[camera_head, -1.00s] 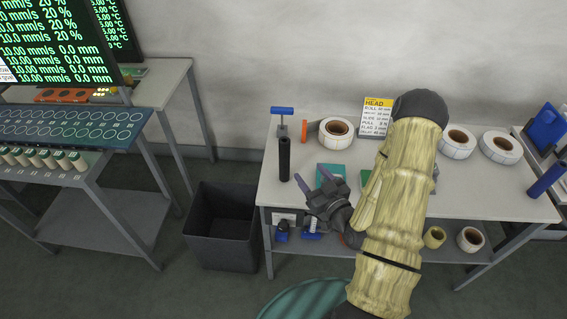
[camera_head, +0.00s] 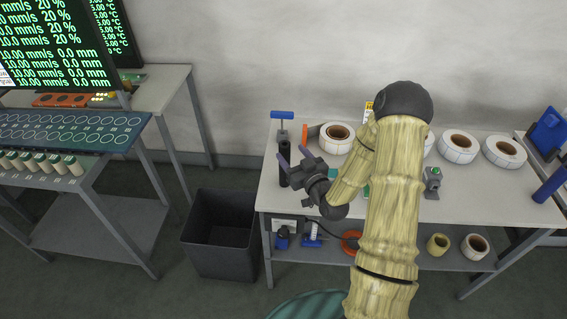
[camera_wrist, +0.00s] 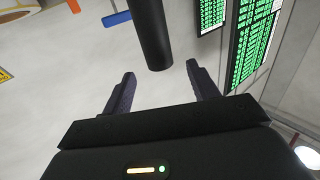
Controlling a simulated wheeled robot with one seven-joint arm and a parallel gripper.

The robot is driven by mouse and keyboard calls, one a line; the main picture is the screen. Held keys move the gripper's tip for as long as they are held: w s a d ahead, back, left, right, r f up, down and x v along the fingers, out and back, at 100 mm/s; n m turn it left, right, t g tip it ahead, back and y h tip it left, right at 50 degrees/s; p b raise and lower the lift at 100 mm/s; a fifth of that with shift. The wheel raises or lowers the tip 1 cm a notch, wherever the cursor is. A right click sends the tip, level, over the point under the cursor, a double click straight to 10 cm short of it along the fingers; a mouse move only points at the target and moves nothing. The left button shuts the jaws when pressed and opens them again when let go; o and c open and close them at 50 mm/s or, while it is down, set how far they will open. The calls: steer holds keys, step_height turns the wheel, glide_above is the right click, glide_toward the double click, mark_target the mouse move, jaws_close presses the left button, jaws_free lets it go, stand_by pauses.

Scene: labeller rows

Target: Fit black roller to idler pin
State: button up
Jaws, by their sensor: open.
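The black roller (camera_head: 284,178) is a dark upright cylinder standing near the left end of the bench. My gripper (camera_head: 293,156) is open and empty, close beside the roller, with one finger partly in front of it in the head view. In the wrist view, the roller (camera_wrist: 152,35) lies ahead of and roughly between the spread fingertips of my gripper (camera_wrist: 160,69), and nothing is clasped. I cannot make out the idler pin; my arm hides part of the middle of the bench.
A blue-handled tool (camera_head: 282,115) and an orange piece (camera_head: 304,133) stand behind the roller. White label rolls (camera_head: 458,146) line the back of the bench (camera_head: 480,198). A dark bin (camera_head: 222,235) is on the floor left of it. A grey-green device (camera_head: 432,182) stands right of my arm.

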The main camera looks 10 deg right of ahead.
mark_target(288, 149)
steer(key=shift+w+a, duration=0.1)
steer(key=shift+w, duration=0.2)
steer(key=shift+f+p+x, duration=0.2)
steer(key=shift+p+x, duration=0.85)
steer(key=shift+x, duration=1.55)
jaws_close()
